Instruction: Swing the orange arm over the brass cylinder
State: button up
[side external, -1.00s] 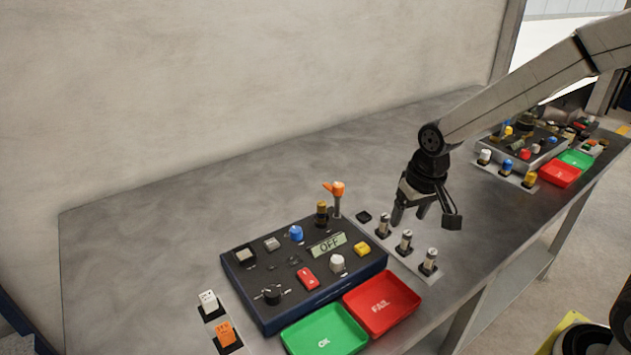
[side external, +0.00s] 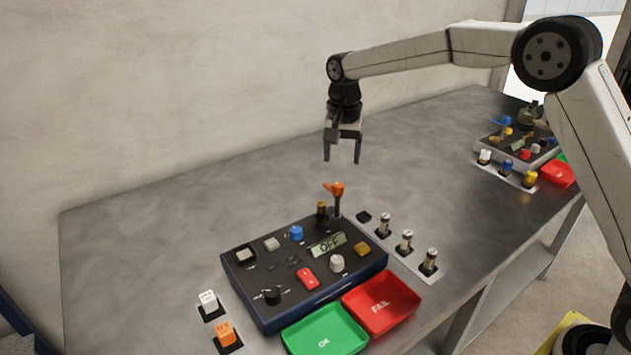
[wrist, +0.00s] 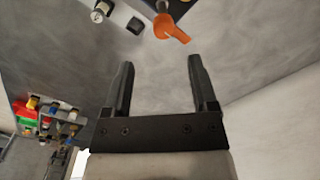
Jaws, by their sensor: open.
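The orange arm (side external: 335,188) sits on top of a dark post at the back right corner of the near panel. Its tip points left in the side view, toward the brass cylinder (side external: 321,209), which stands beside the post on the panel. In the wrist view the orange arm (wrist: 171,29) shows at the top, beyond the fingertips; I cannot make out the brass cylinder there. My gripper (side external: 342,160) points down, open and empty, above the orange arm and apart from it. Its two fingers (wrist: 160,75) are spread in the wrist view.
The dark blue panel (side external: 315,288) carries several knobs and a display reading OFF. A green OK tray (side external: 305,340) and a red FAIL tray (side external: 402,291) lie in front. Several metal cylinders (side external: 406,240) stand at right. A second panel (side external: 540,152) is farther right. The table behind is clear.

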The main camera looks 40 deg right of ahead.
aim_at(338, 185)
jog(key=shift+w+r, duration=0.1)
jog(key=shift+w, duration=0.15)
jog(key=shift+f, duration=3.9)
grip_shut()
